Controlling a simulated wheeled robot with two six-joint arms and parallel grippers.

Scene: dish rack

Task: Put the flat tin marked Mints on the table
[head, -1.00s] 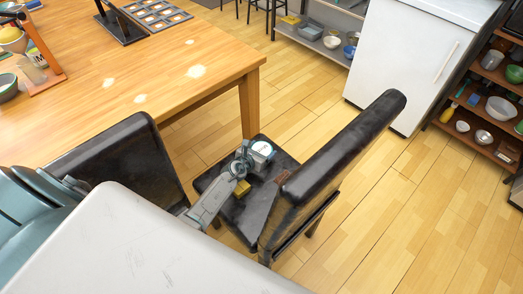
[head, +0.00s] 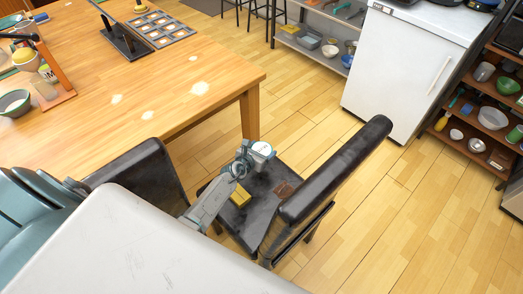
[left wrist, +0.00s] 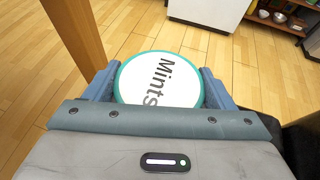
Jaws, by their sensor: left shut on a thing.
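The flat tin marked Mints (left wrist: 160,80) is round, with a white lid and a teal rim. It sits between the two fingers of my left gripper (left wrist: 158,88) in the left wrist view, and the gripper is shut on it. In the head view the tin (head: 262,149) shows at the end of my left gripper (head: 252,155), above the black chair seat. The wooden table (head: 215,90) stands to the left of and beyond the gripper. My right gripper is not in view.
The dark chair (head: 335,170) has a yellow item (head: 240,196) and a brown item (head: 283,189) on its seat. A second chair (head: 145,180) stands at the table's near edge. A tray (head: 160,29) and a black stand (head: 124,42) are on the table. The table's right corner is clear.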

